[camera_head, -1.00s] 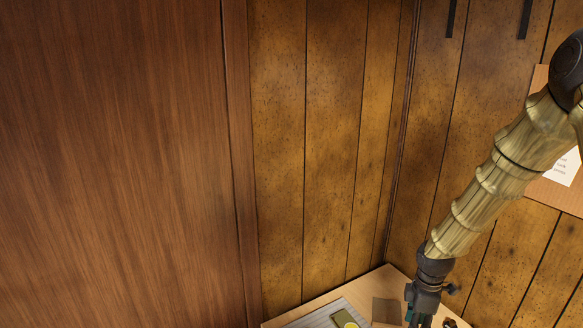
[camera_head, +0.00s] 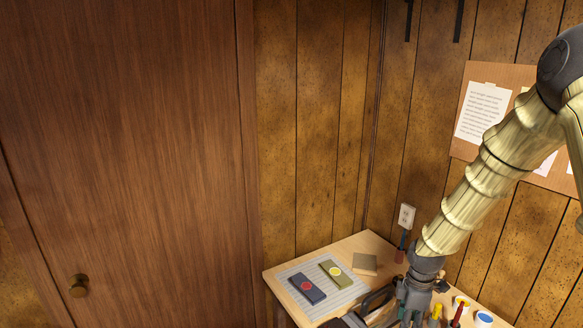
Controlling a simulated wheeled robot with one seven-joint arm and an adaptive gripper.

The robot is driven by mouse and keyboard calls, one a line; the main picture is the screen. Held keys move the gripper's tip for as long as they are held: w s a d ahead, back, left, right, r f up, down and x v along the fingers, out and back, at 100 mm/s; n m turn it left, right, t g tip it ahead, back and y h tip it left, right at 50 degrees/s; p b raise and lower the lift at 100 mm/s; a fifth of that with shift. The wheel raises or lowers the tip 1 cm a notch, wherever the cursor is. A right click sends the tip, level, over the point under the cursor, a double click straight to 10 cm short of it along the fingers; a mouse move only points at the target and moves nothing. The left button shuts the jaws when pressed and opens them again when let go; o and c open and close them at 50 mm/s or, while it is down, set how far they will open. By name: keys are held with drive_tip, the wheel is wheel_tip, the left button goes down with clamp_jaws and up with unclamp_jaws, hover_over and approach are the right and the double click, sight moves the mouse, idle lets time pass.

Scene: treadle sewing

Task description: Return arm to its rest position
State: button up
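My arm (camera_head: 490,180) comes in from the right edge and slants down to the left, in a ribbed pale sleeve. My gripper (camera_head: 412,312) is at its lower end, over the wooden table at the bottom of the view. Its fingers are dark and small near the lower edge, and I cannot make out whether they are open or shut, or whether they hold anything.
The table (camera_head: 357,244) bears a grey striped mat (camera_head: 312,272) with a dark block (camera_head: 304,293) and an olive block (camera_head: 341,280). A tan block (camera_head: 364,264), dark machine (camera_head: 350,320) and colourful tools (camera_head: 458,314) are near. A wooden door (camera_head: 130,150) stands left; a corkboard (camera_head: 467,146) hangs behind my arm.

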drive_tip(key=s+a+f+m+y, duration=0.1)
drive_tip(key=s+a+f+m, duration=0.3)
drive_tip(key=s+f, duration=0.35)
drive_tip(key=s+a+f+m, duration=0.3)
drive_tip(key=s+a+f, duration=0.1)
drive_tip(key=s+f, duration=0.4)
drive_tip(key=s+a+f+m+h, duration=0.1)
drive_tip(key=s+f+m, duration=0.3)
drive_tip(key=s, duration=0.6)
drive_tip(key=s+f+m, duration=0.4)
drive_tip(key=s+m, duration=0.1)
drive_tip(key=s, duration=0.5)
wheel_tip(320, 180, down, 10)
drive_tip(key=b, duration=1)
drive_tip(key=shift+f, duration=0.15)
drive_tip(key=shift+w, duration=0.1)
